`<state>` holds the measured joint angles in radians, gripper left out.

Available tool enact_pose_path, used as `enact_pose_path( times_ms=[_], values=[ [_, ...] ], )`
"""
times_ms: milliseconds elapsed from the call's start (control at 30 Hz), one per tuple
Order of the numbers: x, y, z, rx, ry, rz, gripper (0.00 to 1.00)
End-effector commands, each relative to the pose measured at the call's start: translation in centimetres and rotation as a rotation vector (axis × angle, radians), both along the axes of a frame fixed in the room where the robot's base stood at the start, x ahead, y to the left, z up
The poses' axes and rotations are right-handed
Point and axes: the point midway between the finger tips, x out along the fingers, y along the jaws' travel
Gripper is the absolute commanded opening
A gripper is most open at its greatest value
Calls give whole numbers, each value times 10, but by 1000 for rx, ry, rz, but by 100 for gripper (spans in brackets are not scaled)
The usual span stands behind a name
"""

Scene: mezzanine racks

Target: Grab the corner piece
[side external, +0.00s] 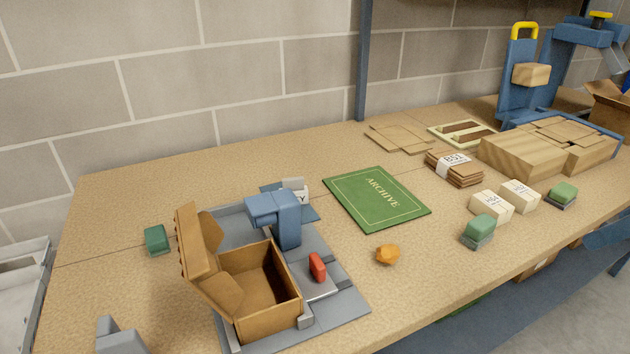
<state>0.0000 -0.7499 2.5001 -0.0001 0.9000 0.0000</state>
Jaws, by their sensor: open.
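A small faceted orange piece (387,254) lies alone on the bench, in front of the green ARCHIVE folder (377,198). It may be the corner piece, but its shape is too small to be sure. No other thing in view is clearly a corner piece. My gripper cannot be made out in this view.
An open cardboard box (262,288) sits on a grey fixture with a blue head (275,212) and red handle (317,267). White labelled blocks (491,206), green-topped blocks (478,231) and wooden blocks (522,155) fill the right. Bench around the orange piece is clear.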

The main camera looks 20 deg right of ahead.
Motion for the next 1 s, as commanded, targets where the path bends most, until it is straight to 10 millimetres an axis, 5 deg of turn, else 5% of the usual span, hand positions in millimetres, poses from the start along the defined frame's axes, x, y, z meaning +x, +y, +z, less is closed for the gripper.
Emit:
enact_pose_path(
  times_ms=[367,700,1000],
  values=[
    [0,0,7,0,-2,0,81],
    [0,0,52,0,-3,0,81],
    [41,20,81,-21,-4,133,81]
  ],
)
